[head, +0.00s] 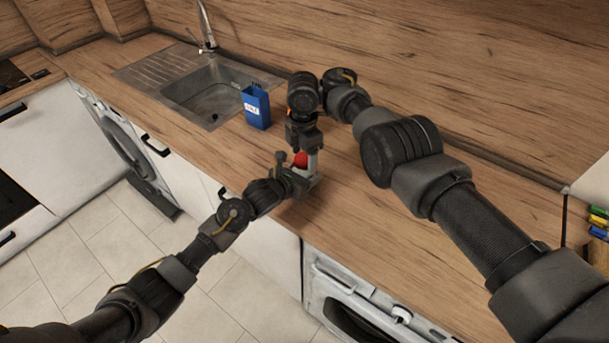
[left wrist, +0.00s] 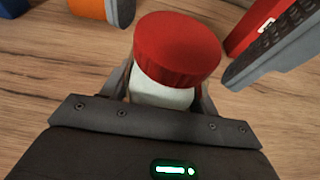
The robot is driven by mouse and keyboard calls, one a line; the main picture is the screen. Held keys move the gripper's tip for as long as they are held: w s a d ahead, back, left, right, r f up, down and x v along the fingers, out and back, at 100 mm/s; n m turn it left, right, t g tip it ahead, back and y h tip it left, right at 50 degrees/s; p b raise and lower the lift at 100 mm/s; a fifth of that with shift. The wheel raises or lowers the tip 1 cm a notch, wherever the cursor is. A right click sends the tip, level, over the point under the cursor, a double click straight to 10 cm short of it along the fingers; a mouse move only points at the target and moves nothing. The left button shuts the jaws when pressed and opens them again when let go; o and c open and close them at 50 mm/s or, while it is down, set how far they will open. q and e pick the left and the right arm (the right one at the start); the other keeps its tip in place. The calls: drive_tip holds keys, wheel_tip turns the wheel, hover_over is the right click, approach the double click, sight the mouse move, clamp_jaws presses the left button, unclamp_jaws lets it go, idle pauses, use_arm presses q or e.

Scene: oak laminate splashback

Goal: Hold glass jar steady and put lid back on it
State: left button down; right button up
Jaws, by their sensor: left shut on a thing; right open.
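The glass jar (left wrist: 160,95) looks whitish and stands between the fingers of my left gripper (head: 302,181), which is shut on it over the counter. The red lid (left wrist: 178,48) covers the jar's mouth in the left wrist view; whether it is fully seated I cannot tell. In the head view the lid (head: 300,159) shows as a small red patch below my right gripper (head: 301,153). My right gripper points down from above and is open. One grey right finger (left wrist: 272,50) shows beside the lid, apart from it. The jar's body is mostly hidden in the head view.
A blue box (head: 257,107) stands on the counter (head: 375,225) beside the sink (head: 210,95). A red box (left wrist: 252,28) and an orange object (left wrist: 90,10) show at the left wrist view's top. The counter's front edge runs close below my left gripper.

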drive_tip(key=shift+f, duration=0.1)
drive_tip(key=shift+c, duration=0.5)
drive_tip(key=c, duration=0.9)
drive_tip(key=o, duration=1.1)
wheel_tip(320, 180, up, 12)
use_arm(q)
drive_tip(key=shift+c, duration=1.6)
unclamp_jaws()
